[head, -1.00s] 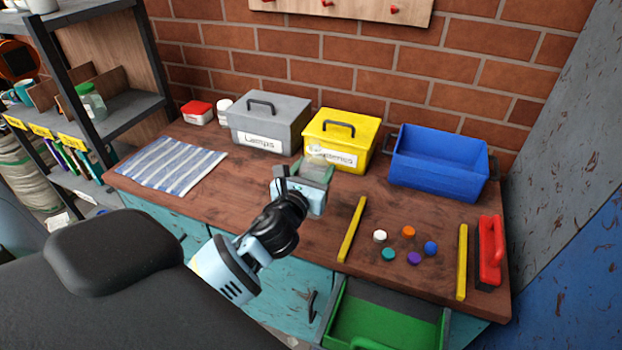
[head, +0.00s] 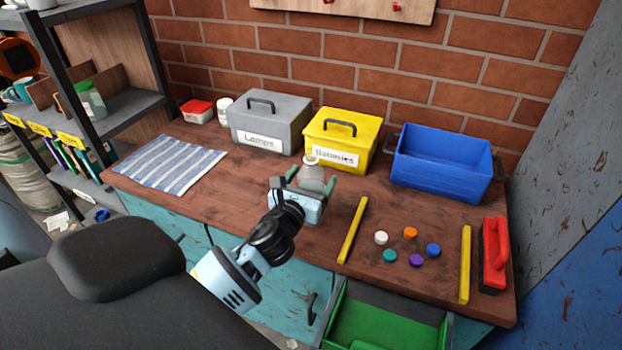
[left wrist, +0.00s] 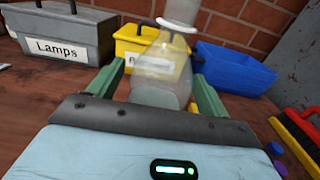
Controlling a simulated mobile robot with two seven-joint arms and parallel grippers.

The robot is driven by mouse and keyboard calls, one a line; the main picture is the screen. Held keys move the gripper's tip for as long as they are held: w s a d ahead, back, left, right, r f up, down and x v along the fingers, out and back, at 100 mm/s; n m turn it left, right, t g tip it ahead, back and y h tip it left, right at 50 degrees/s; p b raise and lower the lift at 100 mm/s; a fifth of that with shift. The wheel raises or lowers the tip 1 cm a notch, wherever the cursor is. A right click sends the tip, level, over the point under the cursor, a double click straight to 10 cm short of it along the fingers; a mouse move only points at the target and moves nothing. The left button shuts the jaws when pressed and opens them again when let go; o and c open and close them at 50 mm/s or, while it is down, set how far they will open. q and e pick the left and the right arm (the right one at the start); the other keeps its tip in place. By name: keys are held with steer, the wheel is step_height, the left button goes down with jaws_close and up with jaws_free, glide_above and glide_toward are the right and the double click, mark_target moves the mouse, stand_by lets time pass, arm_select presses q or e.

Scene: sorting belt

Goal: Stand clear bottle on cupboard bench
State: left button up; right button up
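The clear bottle (head: 312,174) stands upright on the brown wooden bench top (head: 262,187) in the head view, in front of the yellow box. It also shows in the left wrist view (left wrist: 160,75), where its top is cut off by the frame edge. My left gripper (head: 311,181) is low at the bench with its green fingers spread on either side of the bottle. The fingers look open, with a narrow gap beside the glass. The gripper's body hides the bottle's base in the head view. My right gripper is not in view.
A grey Lamps box (head: 268,122), a yellow box (head: 342,140) and a blue bin (head: 440,165) stand along the wall. A striped cloth (head: 170,165) lies left. Yellow bars, several coloured caps and a red-handled brush (head: 494,255) lie right. A green-lined drawer (head: 375,322) is open below.

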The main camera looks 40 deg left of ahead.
arm_select(q)
steer(key=shift+r, duration=0.1)
steer(key=shift+s, duration=0.15)
steer(key=v, duration=1.1)
steer(key=shift+s+d, duration=0.2)
steer(key=shift+s, duration=0.15)
steer(key=s+d+f+n+g+h, duration=0.25)
steer(key=s+f+n, duration=0.25)
steer(key=f+n, duration=0.3)
steer(key=s+d+f+n+g+h, duration=0.1)
steer(key=s+d+f+n+g, duration=0.15)
steer(key=s+f+n, duration=0.5)
steer(key=s+d+f+n+g+h, duration=0.1)
steer(key=s+d+f+n+g, duration=0.1)
steer(key=s+f+n, duration=0.4)
steer(key=s+d+f+n+g+h, duration=0.1)
steer(key=s+d+f+n+g, duration=0.2)
steer(key=s+n, duration=0.7)
step_height(320, 180, down, 4)
steer(key=shift+s+d+r, duration=0.15)
steer(key=shift+s+d, duration=0.9)
steer(key=shift+d, duration=0.1)
